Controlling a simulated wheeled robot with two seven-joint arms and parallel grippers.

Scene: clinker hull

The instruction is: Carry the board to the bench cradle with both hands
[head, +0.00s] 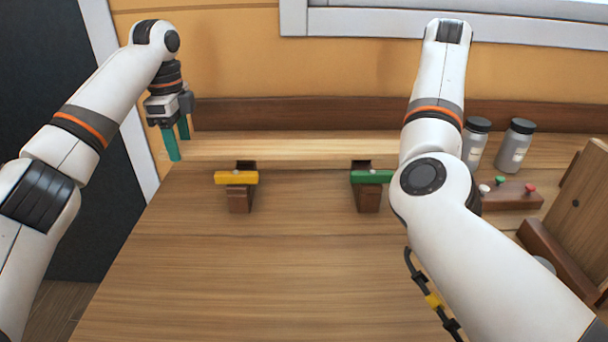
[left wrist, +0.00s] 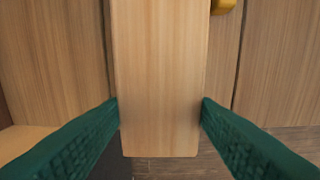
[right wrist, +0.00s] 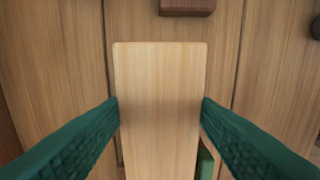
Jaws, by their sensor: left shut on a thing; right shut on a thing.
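The long pale wooden board (head: 290,146) lies level across the back of the bench. My left gripper (head: 177,145) is shut on its left end; the left wrist view shows a green finger at each side of the board (left wrist: 160,70). My right gripper (right wrist: 160,105) is shut on the board near its right end; my right arm hides this grip in the head view. The bench cradle has two dark wooden supports, one with a yellow bar (head: 236,178) and one with a green bar (head: 369,177). They show just in front of the board; I cannot tell whether it touches them.
Two grey jars (head: 515,146) and a dark block with coloured pegs (head: 511,195) stand at the right. A wooden stand (head: 588,195) is at the far right. A dark rail (head: 300,114) runs behind the board. The front middle of the bench (head: 270,270) is clear.

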